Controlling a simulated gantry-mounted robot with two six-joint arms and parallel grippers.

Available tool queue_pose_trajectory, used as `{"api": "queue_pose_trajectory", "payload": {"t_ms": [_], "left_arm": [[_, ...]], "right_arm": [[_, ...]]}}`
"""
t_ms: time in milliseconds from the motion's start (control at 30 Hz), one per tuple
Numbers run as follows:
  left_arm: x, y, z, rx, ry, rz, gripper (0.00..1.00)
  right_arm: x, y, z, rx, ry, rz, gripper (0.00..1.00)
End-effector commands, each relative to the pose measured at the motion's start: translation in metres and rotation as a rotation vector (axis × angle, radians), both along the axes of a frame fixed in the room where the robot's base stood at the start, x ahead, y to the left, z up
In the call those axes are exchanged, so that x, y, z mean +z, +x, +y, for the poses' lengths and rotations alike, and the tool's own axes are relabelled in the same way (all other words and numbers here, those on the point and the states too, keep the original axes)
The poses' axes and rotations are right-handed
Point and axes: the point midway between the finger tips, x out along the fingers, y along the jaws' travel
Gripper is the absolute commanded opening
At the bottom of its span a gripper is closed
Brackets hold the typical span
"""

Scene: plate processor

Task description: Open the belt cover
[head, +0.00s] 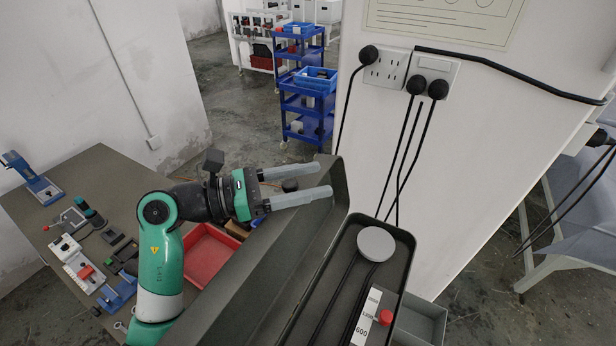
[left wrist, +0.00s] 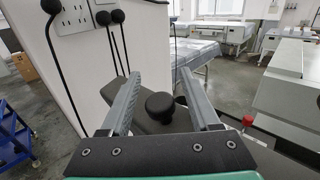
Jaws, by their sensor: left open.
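The belt cover (head: 262,285) is a long grey, trough-like lid. It stands swung up along the left side of the belt housing, with its hollow inside showing in the head view. The housing (head: 399,262) is uncovered, showing a round pale pulley (head: 376,243) and dark belts. My left gripper (head: 308,181) is open at the far end of the cover. A black knob (head: 289,185) shows between its fingers; the left wrist view also shows the knob (left wrist: 159,106) between them, with gaps on both sides. My right gripper is not in view.
A red button (head: 385,316) sits on the housing. Wall sockets (head: 386,68) with hanging black cables are close behind. A workbench (head: 100,165) with tools and a red tray (head: 207,262) lie left. Blue carts (head: 305,105) stand farther back.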

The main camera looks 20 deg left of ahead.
Motion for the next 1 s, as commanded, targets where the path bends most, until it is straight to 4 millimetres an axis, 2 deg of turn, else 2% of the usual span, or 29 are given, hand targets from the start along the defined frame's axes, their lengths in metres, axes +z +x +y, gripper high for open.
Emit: {"api": "queue_pose_trajectory", "payload": {"t_ms": [67, 400, 1000], "left_arm": [[0.0001, -0.0001, 0.0002, 0.000, 0.000, 0.000, 0.63], [0.0003, -0.0003, 0.0004, 0.000, 0.000, 0.000, 0.01], [0.0004, -0.0003, 0.0008, 0.001, -0.001, -0.001, 0.00]], "right_arm": [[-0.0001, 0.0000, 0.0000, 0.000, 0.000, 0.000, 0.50], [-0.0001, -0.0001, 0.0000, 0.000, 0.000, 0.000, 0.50], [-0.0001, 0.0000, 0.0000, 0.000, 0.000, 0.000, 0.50]]}}
